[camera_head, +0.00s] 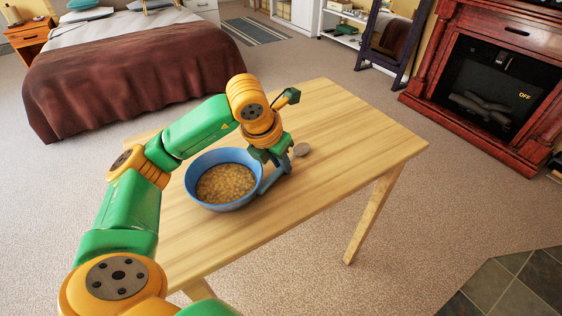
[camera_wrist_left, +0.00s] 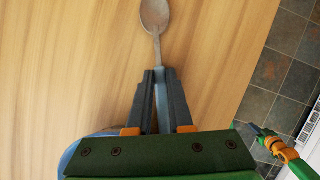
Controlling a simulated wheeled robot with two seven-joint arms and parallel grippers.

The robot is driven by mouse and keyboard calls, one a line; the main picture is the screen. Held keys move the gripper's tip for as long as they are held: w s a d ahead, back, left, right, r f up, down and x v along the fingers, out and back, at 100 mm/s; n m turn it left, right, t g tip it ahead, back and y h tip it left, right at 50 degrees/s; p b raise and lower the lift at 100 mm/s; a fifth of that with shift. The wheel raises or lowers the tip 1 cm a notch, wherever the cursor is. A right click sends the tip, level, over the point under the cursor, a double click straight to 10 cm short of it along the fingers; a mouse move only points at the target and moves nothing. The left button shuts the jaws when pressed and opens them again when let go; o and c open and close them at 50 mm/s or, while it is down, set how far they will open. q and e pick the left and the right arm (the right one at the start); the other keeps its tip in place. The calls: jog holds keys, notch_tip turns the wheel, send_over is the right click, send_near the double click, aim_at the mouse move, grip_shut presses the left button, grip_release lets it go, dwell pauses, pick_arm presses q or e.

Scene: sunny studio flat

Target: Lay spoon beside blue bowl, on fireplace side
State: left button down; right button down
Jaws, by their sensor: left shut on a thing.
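The blue bowl (camera_head: 232,205), full of a yellowish-brown food, stands on the wooden table. The spoon (camera_head: 301,150) is just right of it, on the side facing the fireplace. My left gripper (camera_head: 283,168) is beside the bowl's right rim, shut on the spoon's handle. In the left wrist view the spoon (camera_wrist_left: 155,16) points away from the fingertips (camera_wrist_left: 160,72), above or on the table; I cannot tell whether it touches. A bit of the bowl (camera_wrist_left: 72,156) shows beside the gripper there. My right arm (camera_wrist_left: 278,147) shows small at that view's right edge, its jaws unclear.
The table (camera_head: 345,140) is bare around the bowl and spoon, with its right end clear. The red-brown fireplace (camera_head: 425,75) stands beyond the table at right. A bed (camera_head: 130,70) is at the back left.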

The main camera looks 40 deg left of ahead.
pick_arm(q)
jog(key=shift+f, duration=0.2)
jog(key=c, duration=0.8)
grip_release()
jog(key=shift+s, duration=0.1)
jog(key=shift+r, duration=0.1)
jog(key=shift+r, duration=0.3)
jog(key=p+v, duration=0.3)
jog(key=v, duration=0.8)
jog(key=shift+s+r, duration=0.1)
jog(key=shift+r, duration=0.25)
